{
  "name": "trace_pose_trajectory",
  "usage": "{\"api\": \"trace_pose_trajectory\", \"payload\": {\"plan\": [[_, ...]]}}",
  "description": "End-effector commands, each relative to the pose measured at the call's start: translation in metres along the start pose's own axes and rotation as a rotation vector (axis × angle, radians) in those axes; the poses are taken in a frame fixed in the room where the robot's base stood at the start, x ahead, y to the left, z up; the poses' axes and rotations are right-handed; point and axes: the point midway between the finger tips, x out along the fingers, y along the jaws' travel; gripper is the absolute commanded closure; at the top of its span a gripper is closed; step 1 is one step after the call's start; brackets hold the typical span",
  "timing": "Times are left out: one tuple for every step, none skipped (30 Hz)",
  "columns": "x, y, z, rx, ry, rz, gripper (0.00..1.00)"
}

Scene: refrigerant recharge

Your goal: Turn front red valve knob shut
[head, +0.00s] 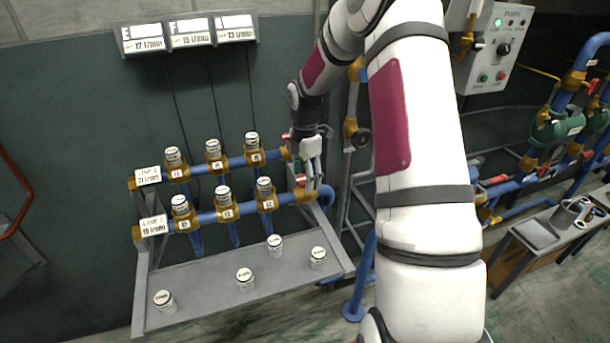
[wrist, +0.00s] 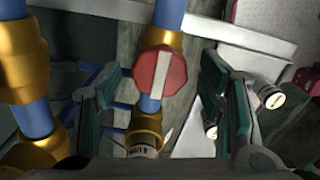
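The front red valve knob (head: 300,181) is at the right end of the lower blue pipe, partly hidden by my gripper (head: 313,181). In the wrist view, a red knob (wrist: 160,74) with a pale bar across it sits between my two spread fingers (wrist: 160,88). Gaps show on both sides of it, so the fingers do not appear to touch it. My gripper is open and empty. Another red handle (head: 286,137) is at the right end of the upper pipe, partly hidden by my arm.
The rack carries two blue pipes with brass fittings and white-capped canisters (head: 264,188). Several loose canisters (head: 245,279) stand on the grey lower shelf (head: 205,285).

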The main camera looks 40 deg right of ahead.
Motion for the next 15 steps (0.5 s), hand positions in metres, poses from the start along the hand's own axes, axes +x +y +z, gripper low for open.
{"api": "trace_pose_trajectory", "payload": {"plan": [[-0.0002, 0.0001, 0.0000, 0.000, 0.000, 0.000, 0.49], [-0.0002, 0.0001, 0.0000, 0.000, 0.000, 0.000, 0.56], [-0.0002, 0.0001, 0.0000, 0.000, 0.000, 0.000, 0.65], [-0.0002, 0.0001, 0.0000, 0.000, 0.000, 0.000, 0.72], [-0.0003, 0.0001, 0.0000, 0.000, 0.000, 0.000, 0.78], [-0.0003, 0.0001, 0.0000, 0.000, 0.000, 0.000, 0.86], [-0.0003, 0.0001, 0.0000, 0.000, 0.000, 0.000, 0.86], [-0.0003, 0.0001, 0.0000, 0.000, 0.000, 0.000, 0.86], [-0.0003, 0.0001, 0.0000, 0.001, 0.000, 0.000, 0.86], [-0.0003, 0.0001, 0.0000, 0.001, 0.000, 0.000, 0.86], [-0.0003, 0.0001, 0.0000, 0.002, 0.000, 0.000, 0.86], [-0.0003, 0.0001, 0.0000, 0.005, 0.000, 0.000, 0.86], [-0.0004, 0.0001, -0.0001, 0.009, 0.000, 0.000, 0.86], [-0.0004, 0.0000, -0.0001, 0.013, 0.000, 0.000, 0.86], [-0.0004, 0.0000, -0.0001, 0.022, 0.000, 0.000, 0.86]]}}
